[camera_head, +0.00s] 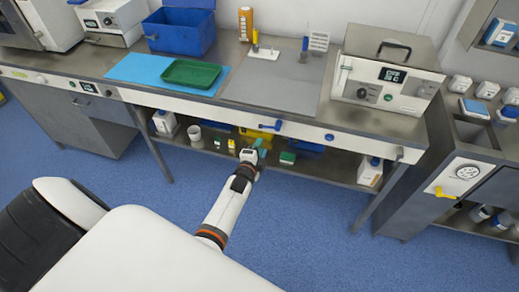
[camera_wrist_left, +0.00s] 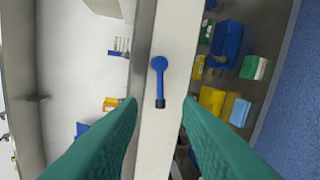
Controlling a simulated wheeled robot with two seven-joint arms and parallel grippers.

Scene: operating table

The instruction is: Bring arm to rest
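My left arm (camera_head: 228,205) reaches forward, low in front of the table's front edge. Its left gripper (camera_head: 262,146) has teal fingers and is small in the head view. In the left wrist view the two fingers of the left gripper (camera_wrist_left: 159,104) stand wide apart with nothing between them. A blue handle (camera_wrist_left: 158,68) on the white table front shows beyond the fingertips, apart from them. In the head view the blue handle (camera_head: 278,125) is just above and right of the gripper. My right gripper is not in view.
The table (camera_head: 140,62) holds a blue bin (camera_head: 180,32), a green tray (camera_head: 190,73) on a blue sheet and a white device (camera_head: 388,78). A lower shelf (camera_head: 330,172) holds bottles and small boxes near the gripper. Blue floor (camera_head: 320,235) is clear in front.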

